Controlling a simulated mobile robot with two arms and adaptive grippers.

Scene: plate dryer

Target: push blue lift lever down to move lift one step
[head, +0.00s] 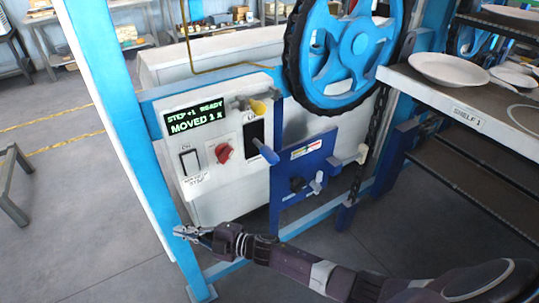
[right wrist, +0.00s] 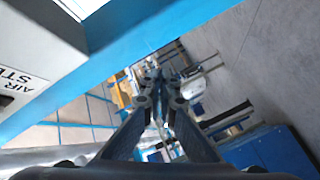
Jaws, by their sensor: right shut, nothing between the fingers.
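The blue lift lever (head: 266,152) sticks out of a dark slot (head: 254,131) on the white control panel (head: 238,165); its knob is near the slot's lower end. The slot's label is partly hidden. The panel's display (head: 194,122) shows green text, "STEP +1 READY" and what looks like "MOVED 1 X". My right gripper (head: 182,231) is below and left of the lever, apart from it, in front of the blue frame. In the right wrist view my right gripper's fingers (right wrist: 160,78) are shut and empty. My left gripper is not in view.
A yellow-tipped lever (head: 258,106) sits above the blue one. The panel also has a red knob (head: 223,153) and a switch (head: 190,163). A blue handwheel (head: 357,45), a blue box (head: 304,167) and a plate shelf (head: 470,95) stand to the right.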

